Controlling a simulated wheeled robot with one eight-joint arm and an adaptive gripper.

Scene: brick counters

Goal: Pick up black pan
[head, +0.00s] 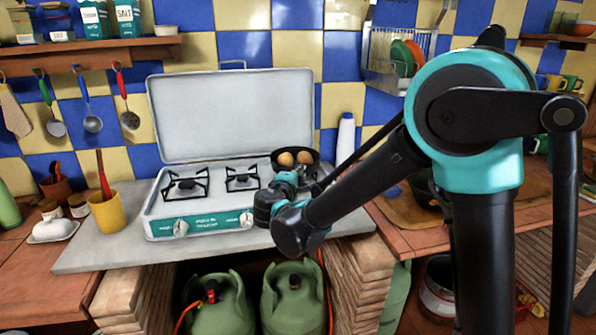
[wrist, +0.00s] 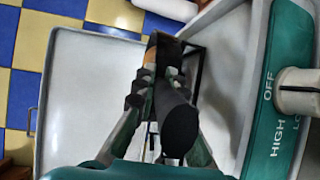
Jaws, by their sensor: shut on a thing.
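The black pan (head: 314,168) is at the right rear of the camping stove (head: 200,222) in the head view, with brown round food (head: 296,158) in it. My gripper (head: 284,188) is in front of the pan and partly covers it. In the wrist view, the black handle (wrist: 180,128) runs between the two fingers of my gripper (wrist: 158,88), which are shut on it. Most of the pan is hidden behind the handle and fingers there. I cannot tell whether the pan rests on the burner or is lifted.
The stove's raised lid (head: 230,115) stands behind the burners. The left burners (head: 186,184) are bare. A white bottle (head: 346,135) stands right of the pan. A yellow cup (head: 107,213) with utensils is at left. A wire rack (head: 395,60) hangs above right.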

